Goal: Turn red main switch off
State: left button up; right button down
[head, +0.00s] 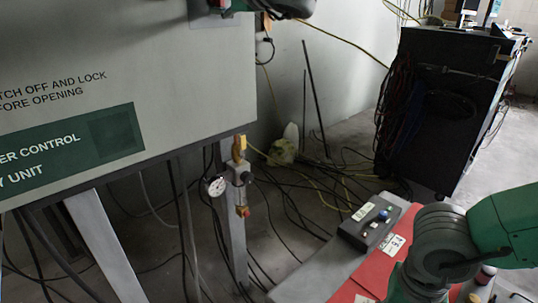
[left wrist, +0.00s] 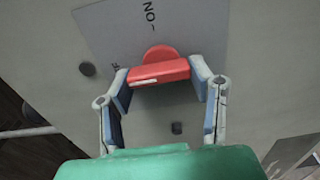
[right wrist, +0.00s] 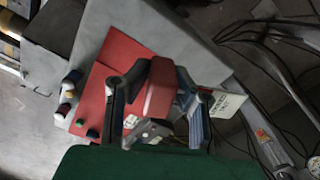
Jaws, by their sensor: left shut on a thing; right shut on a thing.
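The red main switch (left wrist: 158,72) sits on a grey plate (left wrist: 110,35) on the cabinet face in the left wrist view. The plate carries "ON" lettering, seen turned, and part of another label at the handle's left end. The red handle lies crosswise between the fingers of my left gripper (left wrist: 162,78), which is shut on it. In the head view only part of the left arm's end shows at the top edge, and the switch is hidden. My right gripper (right wrist: 150,88) is shut on a red block-like thing (right wrist: 158,88) in the right wrist view.
The grey cabinet (head: 150,60) with a green label fills the upper left. A gauge (head: 216,186) and valve hang below its corner. A red-and-grey table (head: 350,260) holds a black box (head: 368,228) with a blue knob. A black cart (head: 430,110) stands behind; cables cover the floor.

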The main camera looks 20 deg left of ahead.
pick_arm(q)
jog(key=shift+w+f, duration=0.1)
jog(key=shift+f, duration=0.05)
pick_arm(e)
jog(key=shift+f, duration=0.15)
pick_arm(q)
jog(key=o, duration=1.2)
jog(key=shift+c, duration=0.2)
jog(key=shift+w+f, duration=0.1)
jog(key=shift+w, duration=0.15)
pick_arm(e)
jog(key=shift+w+f, duration=0.1)
jog(key=shift+w, duration=0.05)
pick_arm(q)
jog(key=shift+s, duration=0.2)
jog(key=v, duration=1.2)
jog(key=shift+w, duration=0.15)
